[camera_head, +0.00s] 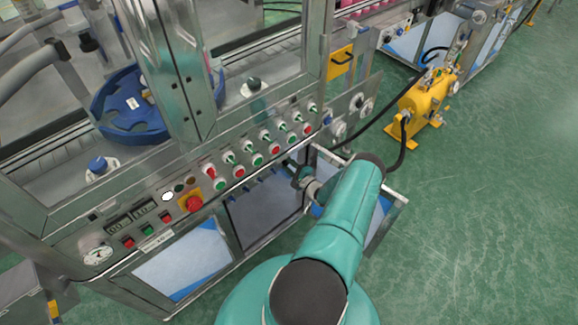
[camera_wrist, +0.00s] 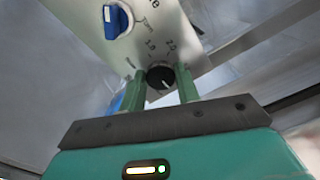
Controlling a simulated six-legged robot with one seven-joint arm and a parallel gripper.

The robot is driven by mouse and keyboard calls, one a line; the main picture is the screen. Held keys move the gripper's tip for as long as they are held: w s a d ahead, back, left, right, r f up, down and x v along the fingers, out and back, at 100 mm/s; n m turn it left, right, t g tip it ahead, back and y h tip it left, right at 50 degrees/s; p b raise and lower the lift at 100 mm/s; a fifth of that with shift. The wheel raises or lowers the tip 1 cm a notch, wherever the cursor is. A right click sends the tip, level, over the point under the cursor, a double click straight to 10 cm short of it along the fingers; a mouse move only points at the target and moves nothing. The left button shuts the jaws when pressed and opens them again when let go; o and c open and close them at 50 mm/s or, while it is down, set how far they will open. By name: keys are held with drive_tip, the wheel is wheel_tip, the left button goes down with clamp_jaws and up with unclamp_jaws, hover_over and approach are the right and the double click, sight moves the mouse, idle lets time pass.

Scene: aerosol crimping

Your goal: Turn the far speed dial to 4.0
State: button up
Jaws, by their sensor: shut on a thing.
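In the wrist view a black round dial (camera_wrist: 159,80) with a white pointer line sits on a pale panel (camera_wrist: 178,28) with printed scale marks and small numbers. The pointer line shows at the dial's lower middle; the value it points at cannot be read. My gripper (camera_wrist: 162,72) has its two green fingers on either side of the dial, shut on it. A blue knob (camera_wrist: 117,20) is on the same panel, up and to the left. In the head view my arm reaches to the machine's lower right side, and the dial cannot be made out there.
In the head view the machine's front panel carries rows of red and green buttons (camera_head: 239,172) and a red emergency stop (camera_head: 190,203). A yellow pump unit (camera_head: 425,97) with a black hose stands at the right. Green floor (camera_head: 490,200) is clear on the right.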

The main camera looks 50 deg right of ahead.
drive_tip(key=shift+s+m, duration=0.1)
drive_tip(key=shift+m, duration=0.3)
drive_tip(key=o, duration=1)
drive_tip(key=v, duration=1.3)
drive_tip(key=shift+s, duration=0.35)
